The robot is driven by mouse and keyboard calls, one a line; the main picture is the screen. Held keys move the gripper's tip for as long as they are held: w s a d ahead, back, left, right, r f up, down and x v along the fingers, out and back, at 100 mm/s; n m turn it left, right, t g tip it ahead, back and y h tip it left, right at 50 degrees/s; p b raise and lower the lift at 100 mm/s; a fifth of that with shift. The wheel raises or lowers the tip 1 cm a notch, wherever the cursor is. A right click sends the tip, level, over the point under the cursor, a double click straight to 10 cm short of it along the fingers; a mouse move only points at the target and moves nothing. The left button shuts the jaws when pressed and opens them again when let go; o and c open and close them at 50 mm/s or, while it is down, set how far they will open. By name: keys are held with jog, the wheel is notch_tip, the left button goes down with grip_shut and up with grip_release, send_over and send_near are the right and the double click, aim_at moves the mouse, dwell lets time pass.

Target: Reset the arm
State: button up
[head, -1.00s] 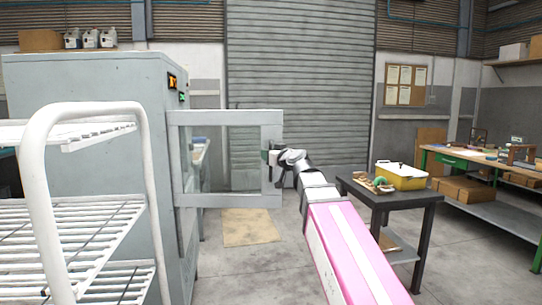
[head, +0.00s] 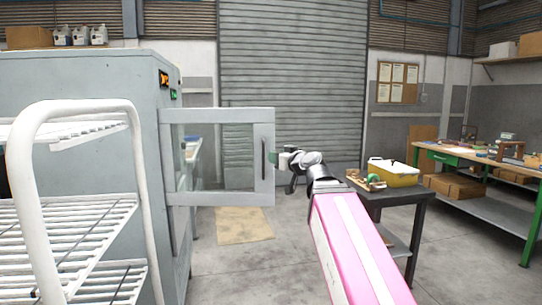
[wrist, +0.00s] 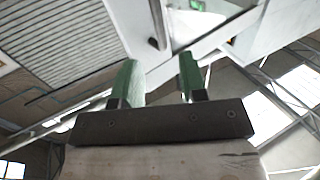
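My gripper (wrist: 160,80) shows in the wrist view with two green fingers standing apart and nothing between them. In the head view my gripper (head: 277,160) is just right of the open glazed door (head: 222,114) of a grey machine cabinet. The door's dark vertical handle (head: 263,158) is a little left of the fingers, and a gap shows between them. In the wrist view the handle (wrist: 158,25) lies beyond the fingertips. My pink and white arm reaches up from the bottom of the head view.
A white wire rack cart (head: 85,205) stands close at the left, before the grey cabinet (head: 90,80). A dark table (head: 405,197) with a yellow box (head: 393,174) stands right of my arm. A green workbench (head: 480,165) is farther right. Floor between is clear.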

jog(key=shift+s+d, duration=0.3)
jog(key=shift+s, duration=0.15)
jog(key=d+f+m+g+h, duration=0.2)
jog(key=f+g+h, duration=0.15)
jog(key=f, duration=1.25)
jog(key=d+f+m+g+h, duration=0.1)
jog(key=d+f+g+h, duration=0.2)
jog(key=f, duration=1.2)
jog(key=s+d+f+m+g+h, duration=0.1)
jog(key=s+d+f+g, duration=0.1)
jog(key=s+f, duration=0.2)
jog(key=s+d+f+m+g+h, duration=0.1)
jog(key=s+d+f+g, duration=0.2)
jog(key=f, duration=0.8)
jog(key=s+d+f+m+g+h, duration=0.1)
jog(key=s+d+f+g, duration=0.2)
jog(key=f, duration=0.4)
jog(key=shift+s+d+f+m, duration=0.25)
jog(key=shift+s+f+m, duration=0.15)
jog(key=shift+s, duration=0.5)
jog(key=shift+a+g+h, duration=0.1)
jog(key=shift+g+h, duration=0.15)
